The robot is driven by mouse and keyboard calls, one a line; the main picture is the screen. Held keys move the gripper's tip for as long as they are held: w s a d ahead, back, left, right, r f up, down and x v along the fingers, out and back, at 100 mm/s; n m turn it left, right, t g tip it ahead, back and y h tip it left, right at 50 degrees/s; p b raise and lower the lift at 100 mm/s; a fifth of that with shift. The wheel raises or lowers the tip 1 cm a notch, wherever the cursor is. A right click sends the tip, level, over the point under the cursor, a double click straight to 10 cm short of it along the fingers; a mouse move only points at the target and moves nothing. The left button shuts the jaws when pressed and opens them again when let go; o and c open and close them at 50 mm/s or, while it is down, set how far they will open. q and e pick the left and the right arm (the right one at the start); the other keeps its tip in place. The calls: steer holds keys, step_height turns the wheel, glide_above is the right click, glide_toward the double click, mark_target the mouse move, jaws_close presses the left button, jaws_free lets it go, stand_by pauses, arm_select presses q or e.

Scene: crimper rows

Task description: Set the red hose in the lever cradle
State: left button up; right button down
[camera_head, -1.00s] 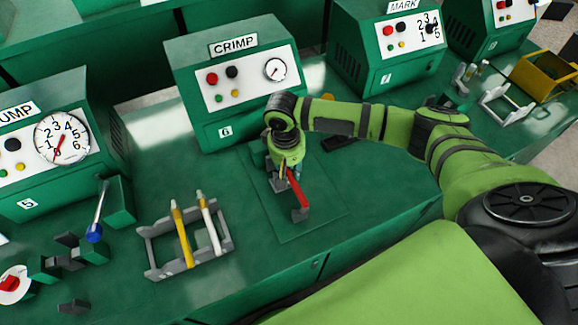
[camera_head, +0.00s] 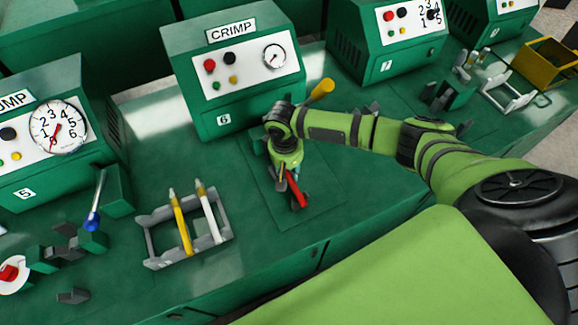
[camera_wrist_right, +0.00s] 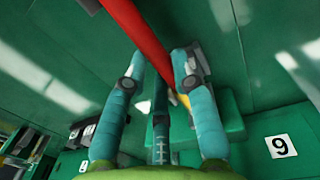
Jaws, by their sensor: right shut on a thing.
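My right gripper (camera_head: 290,174) is shut on the red hose (camera_head: 299,194) above the green mat in front of the CRIMP machine. In the right wrist view the red hose (camera_wrist_right: 146,35) runs from the top edge down between the fingertips (camera_wrist_right: 158,72), with a yellow end below them. A small grey bracket (camera_head: 295,207), perhaps a cradle part, sits by the hose's near end. I cannot tell whether the hose rests in it. A yellow-handled lever (camera_head: 321,91) stands behind my arm; the gripper hides the part of the mat below it. My left gripper is out of view.
A grey rack (camera_head: 152,238) holds a yellow hose (camera_head: 181,222) and a white hose (camera_head: 209,211) to the left. The CRIMP machine (camera_head: 236,68) stands behind. A blue-knobbed lever (camera_head: 93,220) is farther left. The mat's right part (camera_head: 325,195) is clear.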

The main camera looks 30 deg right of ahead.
steer(key=c, duration=0.9)
jaws_free()
steer(key=shift+c, duration=0.2)
step_height(320, 180, up, 12)
steer(key=shift+a, duration=0.45)
steer(key=shift+f, duration=0.1)
